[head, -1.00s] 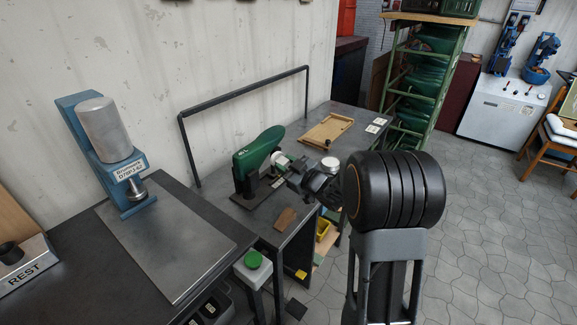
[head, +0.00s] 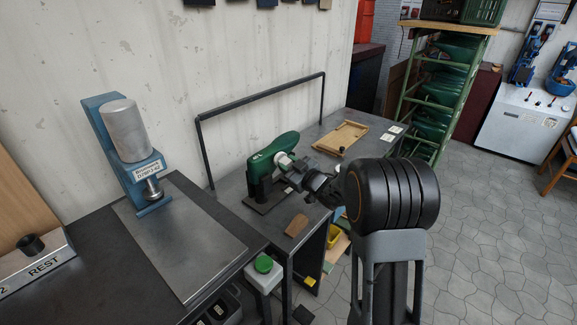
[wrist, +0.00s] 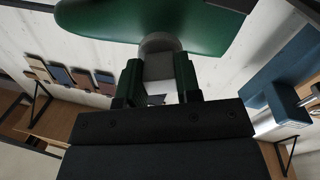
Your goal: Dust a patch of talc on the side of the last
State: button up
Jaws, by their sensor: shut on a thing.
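The green last (head: 262,157) sits on a dark stand (head: 268,201) on the far bench. My gripper (head: 290,165) is at the last's near side, shut on a pale, round-ended tool (head: 283,159). In the wrist view my gripper (wrist: 158,82) has its two fingers on either side of this grey-white tool (wrist: 160,60). The tool's far end meets the underside of the last's outline (wrist: 150,22) there; I cannot tell touching from just apart. No talc patch can be made out on the last; the spot behind the tool is hidden.
A brown block (head: 296,225) lies on the bench front and a wooden tray (head: 341,138) behind. A black rail (head: 262,95) rises behind the last.

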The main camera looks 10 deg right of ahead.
aim_at(290, 165)
jog(key=shift+x, duration=0.95)
dwell(0.3)
jog(key=shift+d, duration=0.1)
jog(key=shift+w+d, duration=0.5)
jog(key=shift+d, duration=0.45)
jog(key=shift+w+d, duration=0.55)
jog(key=shift+d, duration=0.4)
jog(key=shift+w+d, duration=0.5)
jog(key=shift+d, duration=0.45)
jog(key=shift+s+a+b, duration=0.4)
jog(key=shift+s+a, duration=0.1)
jog(key=shift+a, duration=0.5)
jog(key=shift+s+a+b, duration=0.35)
jog(key=shift+s+a, duration=0.2)
jog(key=shift+a, duration=0.5)
jog(key=shift+s+a+b, duration=0.4)
jog(key=shift+s+a, duration=0.1)
jog(key=shift+a, duration=0.5)
jog(key=shift+s+d, duration=0.35)
jog(key=shift+s, duration=0.05)
jog(key=shift+v, duration=2.5)
